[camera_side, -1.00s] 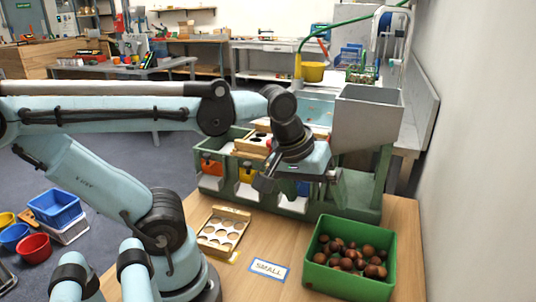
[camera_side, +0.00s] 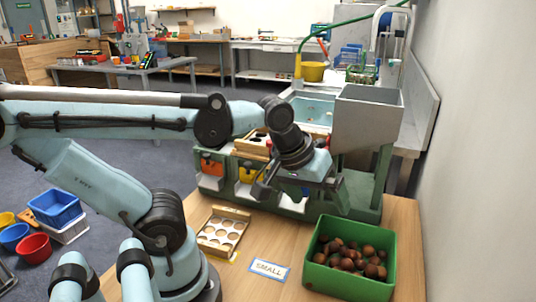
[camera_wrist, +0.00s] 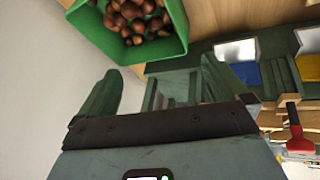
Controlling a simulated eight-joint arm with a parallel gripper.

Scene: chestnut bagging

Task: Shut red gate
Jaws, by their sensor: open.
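The orange-red gate (camera_side: 212,167) is on the left bay of the green sorting machine (camera_side: 353,196), in the side view. A white chute shows below it. My gripper (camera_side: 292,190) is open in front of the machine's right part, to the right of the orange-red gate and apart from it. In the wrist view my gripper (camera_wrist: 158,88) has its two fingers spread with no object held. A red handle (camera_wrist: 299,143) lies at the right edge there. I cannot tell if it belongs to the gate. The orange-red gate panel is not seen in the wrist view.
The yellow gate (camera_side: 250,174) is on the middle bay, and the blue panel (camera_wrist: 246,73) shows in the wrist view. A green bin (camera_side: 385,258) of chestnuts stands at front right. A wooden tray (camera_side: 222,232) with round holes and a SMALL label (camera_side: 269,269) lie on the table.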

